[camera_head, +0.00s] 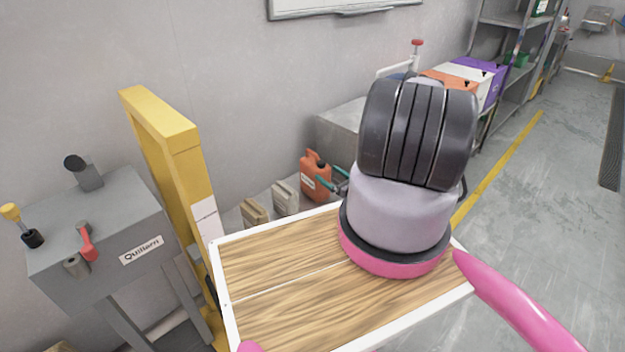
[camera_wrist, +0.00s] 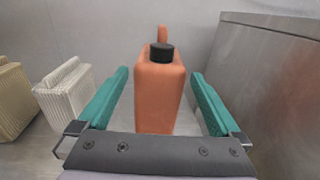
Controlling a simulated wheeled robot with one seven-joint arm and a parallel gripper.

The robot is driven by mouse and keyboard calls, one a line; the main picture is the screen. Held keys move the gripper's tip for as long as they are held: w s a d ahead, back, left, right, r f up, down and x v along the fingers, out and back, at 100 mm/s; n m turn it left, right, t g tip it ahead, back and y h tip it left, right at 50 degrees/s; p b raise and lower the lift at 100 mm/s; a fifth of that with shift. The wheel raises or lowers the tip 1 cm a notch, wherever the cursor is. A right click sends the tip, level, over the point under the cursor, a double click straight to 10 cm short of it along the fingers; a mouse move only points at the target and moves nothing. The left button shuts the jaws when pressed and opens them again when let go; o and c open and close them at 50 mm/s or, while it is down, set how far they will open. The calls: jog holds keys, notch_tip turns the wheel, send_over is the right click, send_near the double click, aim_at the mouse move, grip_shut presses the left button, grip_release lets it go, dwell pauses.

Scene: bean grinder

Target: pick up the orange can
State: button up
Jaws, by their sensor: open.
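The orange can (camera_head: 316,176) stands upright on the floor by the wall, beyond the wooden board. It is a jerrycan with a handle and a dark cap. In the wrist view the orange can (camera_wrist: 160,92) stands between the two teal fingers of my gripper (camera_wrist: 160,100), with a gap visible on each side. My gripper is open. In the head view the teal fingers of my gripper (camera_head: 336,181) show at the can's right side, partly hidden behind my arm. The can's lower part is hidden by my gripper's body in the wrist view.
Two pale cans (camera_head: 285,198) (camera_head: 254,212) stand left of the orange can. A grey metal box (camera_wrist: 270,90) stands close on its right. A wooden board with a white rim (camera_head: 290,275), a yellow post (camera_head: 165,150) and a grey control box (camera_head: 95,230) are nearer.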

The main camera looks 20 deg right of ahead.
aim_at(315, 164)
jog(key=x, duration=0.9)
jog(key=shift+w, duration=0.15)
grip_shut()
